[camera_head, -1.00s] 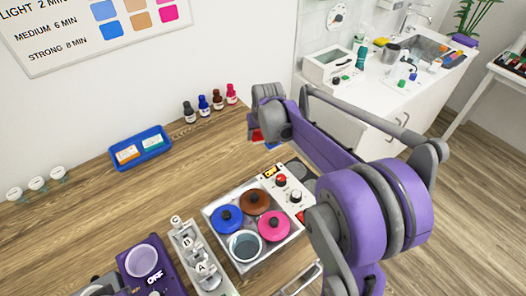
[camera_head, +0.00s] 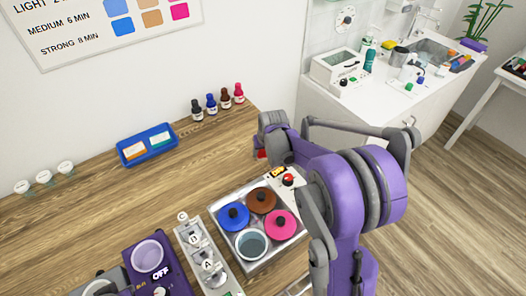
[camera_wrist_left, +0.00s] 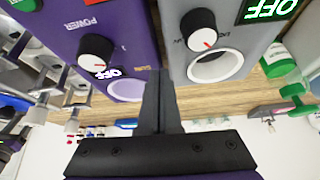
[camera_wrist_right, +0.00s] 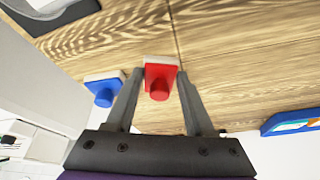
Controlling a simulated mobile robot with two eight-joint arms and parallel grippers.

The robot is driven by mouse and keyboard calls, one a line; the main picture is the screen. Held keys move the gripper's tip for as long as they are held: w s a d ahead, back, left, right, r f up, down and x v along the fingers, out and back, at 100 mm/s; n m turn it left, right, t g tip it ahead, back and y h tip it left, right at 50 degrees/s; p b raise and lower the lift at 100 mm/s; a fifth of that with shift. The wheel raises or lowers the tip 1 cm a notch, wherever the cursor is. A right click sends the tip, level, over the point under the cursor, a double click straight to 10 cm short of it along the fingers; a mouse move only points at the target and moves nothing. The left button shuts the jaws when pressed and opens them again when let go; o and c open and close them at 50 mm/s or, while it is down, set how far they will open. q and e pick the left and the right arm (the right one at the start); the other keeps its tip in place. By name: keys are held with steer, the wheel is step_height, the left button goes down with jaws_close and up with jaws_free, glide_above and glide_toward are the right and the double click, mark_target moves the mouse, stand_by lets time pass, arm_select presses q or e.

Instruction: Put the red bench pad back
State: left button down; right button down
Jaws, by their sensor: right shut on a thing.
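The red bench pad (camera_wrist_right: 160,76) has a pale edge and a round red knob. In the right wrist view it sits between the fingertips of my right gripper (camera_wrist_right: 158,84), which is shut on it. A small red part of it (camera_head: 262,154) shows below my right gripper in the head view, by the table's right end; my arm hides most of it. A similar blue pad (camera_wrist_right: 103,90) is just left of the gripper on the wood. My left gripper (camera_wrist_left: 160,78) is shut and empty, in front of a purple device (camera_wrist_left: 110,50) and a grey device (camera_wrist_left: 225,45).
A steel bath with coloured pots (camera_head: 245,262) and a blue tray (camera_head: 121,157) are on the wooden table. Several small bottles (camera_head: 212,105) line its back edge. Bare wood lies between tray and arm. A white sink counter (camera_head: 375,105) stands beyond.

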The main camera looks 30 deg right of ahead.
steer(key=shift+c, duration=1.3)
jaws_free()
steer(key=shift+f, duration=0.1)
steer(key=v, duration=1.2)
steer(key=shift+r+p, duration=0.2)
steer(key=shift+p, duration=0.25)
